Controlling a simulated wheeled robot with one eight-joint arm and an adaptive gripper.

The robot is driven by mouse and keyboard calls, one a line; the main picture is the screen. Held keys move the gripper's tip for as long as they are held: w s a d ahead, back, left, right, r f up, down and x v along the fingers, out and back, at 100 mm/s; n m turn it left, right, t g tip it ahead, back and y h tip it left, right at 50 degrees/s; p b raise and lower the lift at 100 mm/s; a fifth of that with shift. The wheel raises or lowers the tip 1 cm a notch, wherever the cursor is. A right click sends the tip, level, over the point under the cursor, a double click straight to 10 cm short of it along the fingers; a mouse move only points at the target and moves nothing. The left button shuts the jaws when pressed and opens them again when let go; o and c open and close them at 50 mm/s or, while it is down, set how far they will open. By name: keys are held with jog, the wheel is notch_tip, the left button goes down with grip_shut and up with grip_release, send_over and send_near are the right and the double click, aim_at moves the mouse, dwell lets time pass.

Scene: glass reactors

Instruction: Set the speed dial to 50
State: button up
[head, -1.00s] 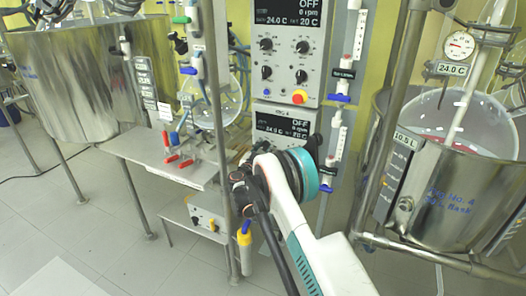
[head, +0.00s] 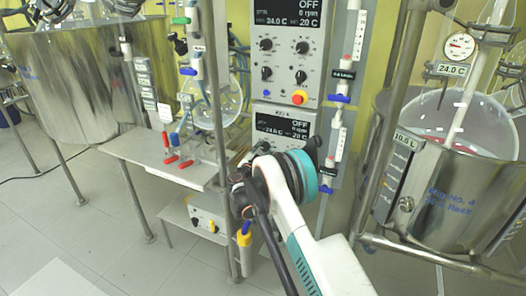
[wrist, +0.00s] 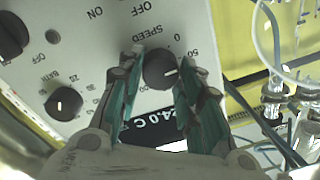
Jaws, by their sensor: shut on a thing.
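The black speed dial (wrist: 160,68) sits on a light grey control panel (wrist: 85,60), which appears upside down in the wrist view. My gripper (wrist: 158,62) is shut on the dial, with one green-padded finger on each side. A white mark on the dial points to the right, a little below the printed 50. In the head view the lower controller's display (head: 283,125) reads OFF.
Two other black knobs (wrist: 63,102) and (wrist: 10,34) are on the panel in the wrist view. In the head view, an upper controller (head: 290,50) stands above, glassware and a metal post (head: 215,110) are left, and a steel vessel (head: 445,190) is right.

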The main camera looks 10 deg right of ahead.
jog(key=o, duration=1.1)
jog(key=shift+c, duration=0.2)
jog(key=v, duration=1.2)
jog(key=shift+f, duration=0.1)
